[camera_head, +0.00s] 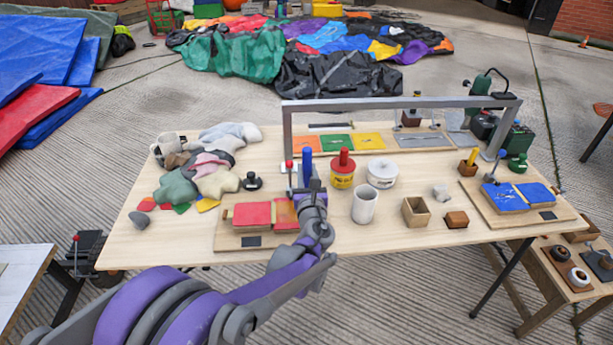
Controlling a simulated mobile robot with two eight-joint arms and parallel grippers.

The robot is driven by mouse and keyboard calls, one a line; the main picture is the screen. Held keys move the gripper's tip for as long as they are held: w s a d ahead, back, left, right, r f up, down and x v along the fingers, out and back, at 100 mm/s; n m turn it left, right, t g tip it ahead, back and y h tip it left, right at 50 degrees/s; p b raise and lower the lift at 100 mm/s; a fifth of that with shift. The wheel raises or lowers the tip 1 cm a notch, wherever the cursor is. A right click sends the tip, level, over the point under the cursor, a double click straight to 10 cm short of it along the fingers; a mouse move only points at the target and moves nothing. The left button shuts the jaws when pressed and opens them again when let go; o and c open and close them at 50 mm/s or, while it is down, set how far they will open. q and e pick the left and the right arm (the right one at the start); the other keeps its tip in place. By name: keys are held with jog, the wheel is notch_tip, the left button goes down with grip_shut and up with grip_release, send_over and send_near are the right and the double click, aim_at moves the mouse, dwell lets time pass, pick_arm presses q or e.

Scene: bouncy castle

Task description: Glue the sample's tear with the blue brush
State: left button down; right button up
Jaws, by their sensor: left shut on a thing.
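My left gripper (309,192) comes in over the middle of the worktable, shut around what looks like the blue-handled brush (306,157). The blue handle stands up above the fingers; its bristle end is hidden. Just left of and below the gripper, a red sample (252,214) in two pieces lies on a wooden board (228,240); the arm partly covers its right piece. A blue sample (497,197), also in two pieces, lies on another board at the right. A yellow and red pot (342,181) and a white lidded pot (382,174) stand behind and right of the gripper. My right gripper is not in view.
A grey metal frame (400,103) spans the table's back. A white cup (364,206), an open wooden box (415,213) and a wooden block (456,219) stand right of the gripper. Cloth scraps (176,187) pile at the left. The front right tabletop is mostly clear.

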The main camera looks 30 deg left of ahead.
aim_at(308, 163)
pick_arm(q)
jog(key=shift+r+p, duration=1.2)
jog(key=shift+r, duration=0.8)
jog(key=shift+d, duration=0.15)
